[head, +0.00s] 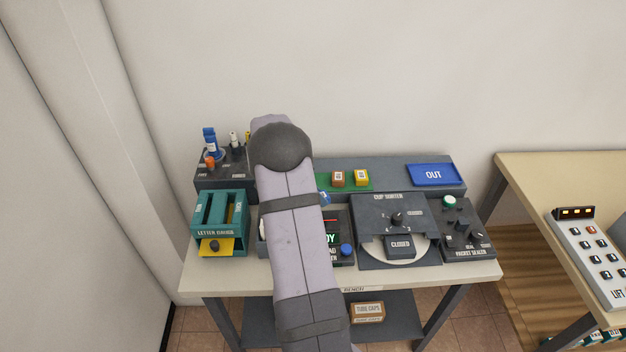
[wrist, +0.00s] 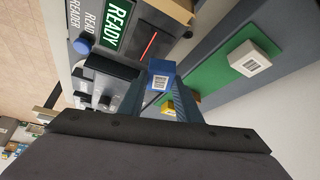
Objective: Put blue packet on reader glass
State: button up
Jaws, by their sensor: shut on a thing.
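The blue packet (wrist: 160,81) has a white label and sits between the fingertips of my gripper (wrist: 160,88) in the wrist view. My gripper is shut on it. In the head view my arm covers most of this area; a small blue patch (head: 325,198) shows beside the arm. The reader shows a green READY display (wrist: 118,24) and a dark glass with a red line (wrist: 149,46) in the wrist view. The packet appears beside the glass in the picture; its height above the bench is unclear. In the head view the reader (head: 345,252) is partly hidden.
A white packet (wrist: 250,58) is on the mat in the wrist view.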

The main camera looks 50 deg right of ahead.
jog(key=s+m+g, duration=0.1)
jog(key=m, duration=0.1)
jog(key=s+m+y, duration=0.1)
jog(key=m, duration=0.1)
jog(key=shift+s+a+g, duration=0.25)
jog(key=shift+a+g, duration=0.15)
jog(key=shift+f, duration=0.1)
jog(key=shift+f+b, duration=0.45)
jog(key=shift+f, duration=1.55)
jog(key=shift+b, duration=0.75)
jog(key=shift+f+b, duration=0.65)
jog(key=shift+b, duration=0.25)
dwell(0.8)
jog(key=o, duration=1.4)
jog(key=shift+r, duration=0.1)
